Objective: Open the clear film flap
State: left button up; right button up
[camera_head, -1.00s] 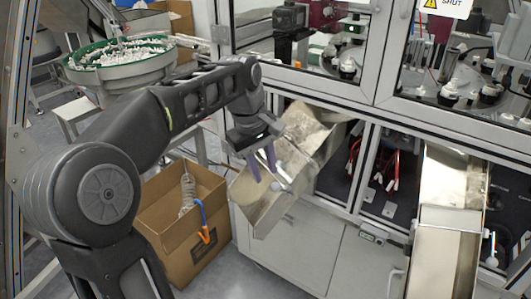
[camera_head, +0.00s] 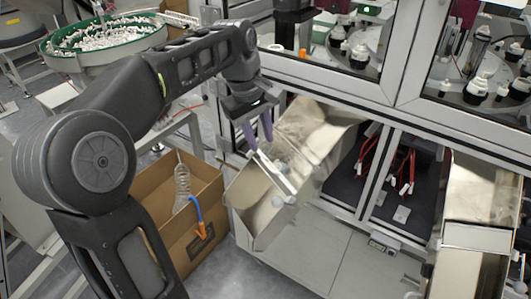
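The left metal chute (camera_head: 246,224) slopes out of the machine front. A thin bar (camera_head: 273,175) with small round knobs crosses it. The clear film flap is hard to make out; a pale, glossy patch (camera_head: 291,168) beside the bar may be part of it, and I cannot tell how far it stands open. My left gripper (camera_head: 260,142) has two purple fingers pointing down with a gap between them. They are at the upper left end of the bar, and no held thing shows between them. Whether they touch the bar is unclear. My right gripper is not in view.
A cardboard box (camera_head: 205,240) with a coiled hose and a blue-orange piece stands left of the chute. A second metal chute (camera_head: 480,205) is at right. Red cables (camera_head: 405,165) hang in the open bay. A bowl feeder (camera_head: 105,40) of white parts stands behind my arm.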

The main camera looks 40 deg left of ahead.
aim_at(267, 165)
pick_arm(q)
jog(key=shift+x, duration=4)
jog(key=shift+c, duration=0.6)
grip_shut()
